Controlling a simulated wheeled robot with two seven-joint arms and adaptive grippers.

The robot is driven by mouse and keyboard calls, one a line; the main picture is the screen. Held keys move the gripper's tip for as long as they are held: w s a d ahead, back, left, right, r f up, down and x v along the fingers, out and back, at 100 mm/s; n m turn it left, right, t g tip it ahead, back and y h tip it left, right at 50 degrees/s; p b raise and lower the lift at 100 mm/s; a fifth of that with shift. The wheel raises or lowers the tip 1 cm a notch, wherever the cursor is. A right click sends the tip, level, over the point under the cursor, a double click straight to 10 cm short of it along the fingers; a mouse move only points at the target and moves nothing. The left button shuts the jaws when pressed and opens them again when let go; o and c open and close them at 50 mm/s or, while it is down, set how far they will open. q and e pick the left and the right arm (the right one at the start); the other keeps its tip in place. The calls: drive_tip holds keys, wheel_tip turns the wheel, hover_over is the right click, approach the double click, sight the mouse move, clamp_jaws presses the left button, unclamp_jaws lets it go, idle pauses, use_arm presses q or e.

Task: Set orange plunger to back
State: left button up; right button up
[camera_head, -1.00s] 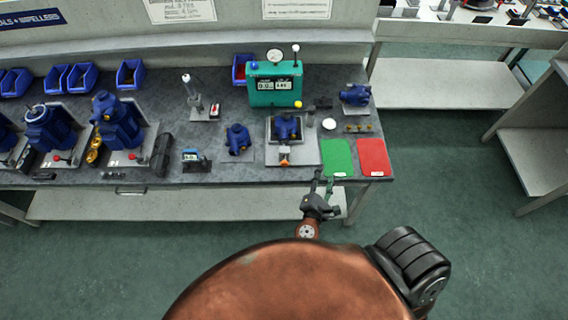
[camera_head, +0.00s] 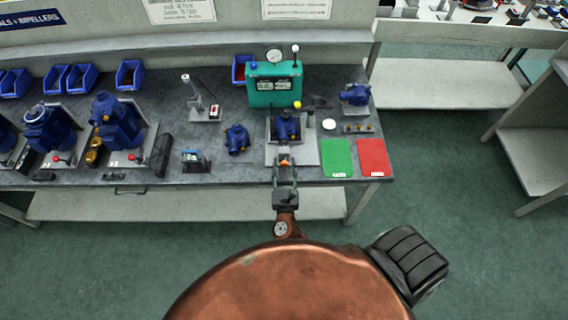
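The orange plunger (camera_head: 284,162) shows as a small orange spot at the front of a pale fixture plate (camera_head: 306,152) near the bench's front edge. A blue pump body (camera_head: 287,126) sits in the fixture just behind it. My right gripper (camera_head: 285,170) points away from me at the bench edge. Its two fingers are apart, with the plunger between or just beyond their tips. I cannot tell whether they touch it. The gripper partly hides the plunger's front. My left gripper is not in view.
A green test unit with a gauge (camera_head: 274,85) stands behind the fixture. Green (camera_head: 337,158) and red (camera_head: 373,157) mats lie to its right. A loose blue pump (camera_head: 237,139) lies to its left. Larger blue pumps (camera_head: 118,122) stand farther left. The floor before the bench is clear.

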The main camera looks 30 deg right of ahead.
drive_tip(key=shift+w+d, duration=0.2)
drive_tip(key=shift+w, duration=0.1)
drive_tip(key=shift+c, duration=0.4)
clamp_jaws()
